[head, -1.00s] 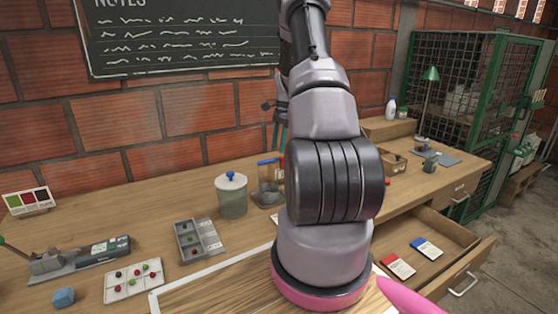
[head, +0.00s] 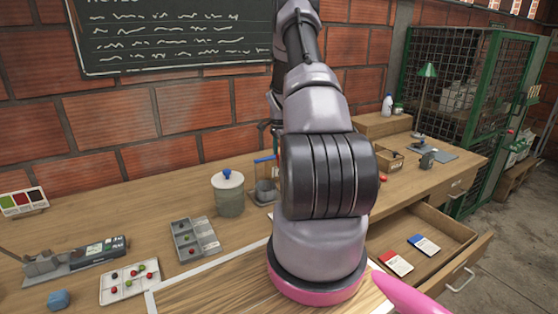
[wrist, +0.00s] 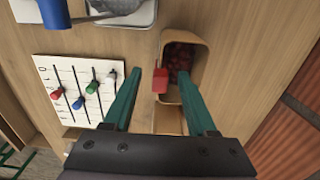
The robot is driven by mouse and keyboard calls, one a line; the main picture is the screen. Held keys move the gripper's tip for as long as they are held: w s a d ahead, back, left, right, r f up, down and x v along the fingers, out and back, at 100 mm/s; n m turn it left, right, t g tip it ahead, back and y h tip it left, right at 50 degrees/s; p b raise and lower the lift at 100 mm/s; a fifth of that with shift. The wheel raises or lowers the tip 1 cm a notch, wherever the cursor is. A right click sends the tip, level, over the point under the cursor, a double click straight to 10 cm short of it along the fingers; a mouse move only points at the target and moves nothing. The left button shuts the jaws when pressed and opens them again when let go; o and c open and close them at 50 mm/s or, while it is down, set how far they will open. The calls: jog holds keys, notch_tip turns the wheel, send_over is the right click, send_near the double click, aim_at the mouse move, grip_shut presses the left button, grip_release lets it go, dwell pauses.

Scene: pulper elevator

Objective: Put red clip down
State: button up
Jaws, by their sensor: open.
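The red clip (wrist: 160,80) shows in the wrist view between my fingertips, beside the left edge of a tan open box. I cannot tell whether it touches the box or the surface below. My gripper (wrist: 158,74) has its two teal fingers apart, one on each side of the clip, with a visible gap to the right finger. In the head view my arm stands in front of the bench and my gripper is hidden.
The tan box (wrist: 190,45) holds many small red pieces. A white board with coloured sliders (wrist: 66,72) lies to the left. In the head view, a lidded jar (head: 228,195) stands on the bench and an open drawer (head: 445,230) holds red and blue cards.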

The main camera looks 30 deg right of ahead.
jog(key=shift+f, duration=0.7)
grip_shut()
